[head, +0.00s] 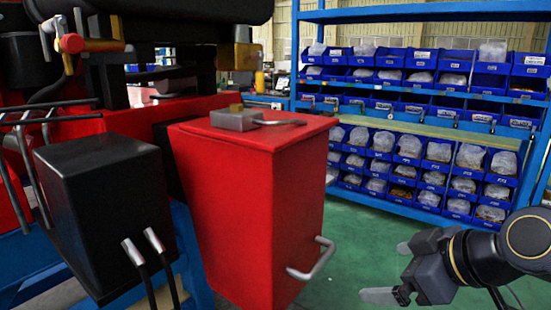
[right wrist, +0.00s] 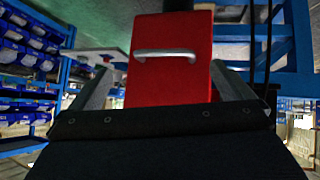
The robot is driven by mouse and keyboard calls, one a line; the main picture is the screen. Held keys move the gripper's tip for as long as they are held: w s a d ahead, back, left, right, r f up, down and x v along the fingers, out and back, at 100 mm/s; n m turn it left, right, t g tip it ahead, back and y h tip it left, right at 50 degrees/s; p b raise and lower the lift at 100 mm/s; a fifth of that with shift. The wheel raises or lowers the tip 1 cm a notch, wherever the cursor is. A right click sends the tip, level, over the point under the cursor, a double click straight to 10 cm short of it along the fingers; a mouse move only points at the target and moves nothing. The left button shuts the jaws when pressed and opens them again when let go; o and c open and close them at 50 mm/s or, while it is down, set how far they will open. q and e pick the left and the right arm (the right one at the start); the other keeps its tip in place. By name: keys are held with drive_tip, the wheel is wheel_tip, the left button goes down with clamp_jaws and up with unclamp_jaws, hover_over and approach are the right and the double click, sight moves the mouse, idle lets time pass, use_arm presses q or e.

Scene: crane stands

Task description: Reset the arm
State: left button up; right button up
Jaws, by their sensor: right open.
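My right gripper (head: 390,272) is at the lower right of the head view, open and empty, with its two fingers apart and pointing left. It is to the right of a red box (head: 245,200) and does not touch it. The box has a silver handle (head: 312,260) low on its right side. In the right wrist view, the open fingers of my right gripper (right wrist: 166,84) frame the red box (right wrist: 170,90) and its handle (right wrist: 166,54), which lie beyond them. My left gripper is not in view.
A black box (head: 105,210) with two cables stands left of the red box, by red and black machinery (head: 150,120). A metal latch (head: 240,119) sits on the red box's top. Blue shelves (head: 420,198) with several blue bins stand behind. Green floor (head: 350,250) is clear between.

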drive_tip(key=s+d+f+m+g+h, duration=0.2)
drive_tip(key=s+f+m, duration=0.9)
drive_tip(key=s+f, duration=0.6)
wheel_tip(320, 180, up, 22)
drive_tip(key=w+p, duration=0.2)
drive_tip(key=p, duration=2.2)
drive_tip(key=shift+w+r, duration=0.15)
drive_tip(key=shift+r, duration=0.1)
